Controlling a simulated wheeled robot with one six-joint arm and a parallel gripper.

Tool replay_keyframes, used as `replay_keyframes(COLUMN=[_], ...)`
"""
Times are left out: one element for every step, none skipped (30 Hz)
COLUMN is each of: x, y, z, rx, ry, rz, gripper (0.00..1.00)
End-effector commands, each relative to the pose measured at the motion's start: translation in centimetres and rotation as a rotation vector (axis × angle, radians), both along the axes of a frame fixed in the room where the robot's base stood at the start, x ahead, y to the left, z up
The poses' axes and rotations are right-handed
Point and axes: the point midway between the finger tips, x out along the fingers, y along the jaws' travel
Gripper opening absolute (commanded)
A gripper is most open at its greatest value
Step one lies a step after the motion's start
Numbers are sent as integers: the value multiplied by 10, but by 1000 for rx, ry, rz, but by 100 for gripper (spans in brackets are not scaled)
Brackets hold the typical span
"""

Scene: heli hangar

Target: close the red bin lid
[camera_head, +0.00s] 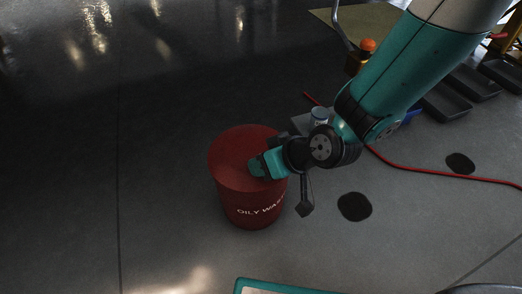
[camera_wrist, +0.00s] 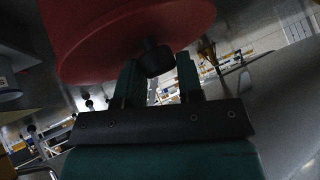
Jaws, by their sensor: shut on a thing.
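The red bin (camera_head: 243,204) with white "OILY WASTE" lettering stands upright on the floor in the middle of the head view. A round red face, which looks like its lid (camera_head: 232,153), shows at the bin's top; I cannot tell its exact tilt or whether a gap is left at the rim. My gripper (camera_head: 259,166) reaches in from the right over this face. In the wrist view the red lid (camera_wrist: 120,40) fills the upper middle, and a dark knob (camera_wrist: 156,57) on it sits between the fingers of my gripper (camera_wrist: 158,82), which is shut on it.
A red hose (camera_head: 440,176) runs along the floor at right. Dark trays (camera_head: 445,101) lie at upper right. A small pale-topped container (camera_head: 319,114) stands behind my wrist. Dark patches (camera_head: 354,207) mark the floor. The floor left of the bin is clear.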

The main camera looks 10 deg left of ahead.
Motion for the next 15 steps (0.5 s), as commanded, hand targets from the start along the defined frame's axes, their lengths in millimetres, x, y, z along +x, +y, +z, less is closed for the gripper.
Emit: replay_keyframes(x=[0, 0, -1, -1, -1, -2, -2, -2, -2, -3, -3, -3, -3, -3, -3], y=[-2, -1, -1, -1, -1, -1, 0, 0, 0, 1, 1, 1, 1, 2, 2], z=[-8, -9, -11, -13, -14, -15, -16, -17, -17, -18, -18, -18, -19, -19, -19], rx=[-7, -7, -7, -7, -7, -8, -9, -9, -9, -9, -8, -9, -9, -9, -9], ry=[1, 1, 1, 0, 0, 0, 0, -1, -1, -2, -2, -2, -2, -2, -2], rz=[-2, -2, -2, -1, 1, 2, 2, 3, 4, 5, 7, 7, 8, 8, 9], gripper=[0, 0, 0, 0, 0, 0, 0, 0, 0, 0, 0, 0, 0, 0, 0])
